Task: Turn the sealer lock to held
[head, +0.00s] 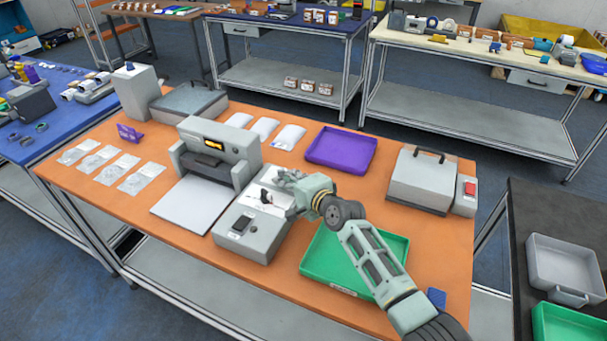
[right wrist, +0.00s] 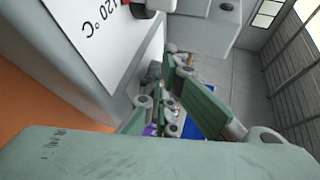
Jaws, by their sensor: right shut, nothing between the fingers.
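The grey sealer (head: 215,155) stands on the orange table with a lit orange display and a white plate in front. A low grey control box (head: 238,243) sits right of the plate, with a dark screen and a small black part (head: 264,196) on a white panel. My right gripper (head: 282,181) is shut and empty over the box's far end; contact cannot be told. In the right wrist view its fingers (right wrist: 158,88) are beside a white panel marked 120 °C (right wrist: 100,30). The lock's setting is not readable. My left gripper is out of view.
A green tray (head: 318,270) lies under my right forearm. A purple tray (head: 341,151) is behind it, and a grey case (head: 421,180) with a red-buttoned unit is at right. Clear pouches (head: 120,168) and white packets (head: 263,128) lie around the sealer.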

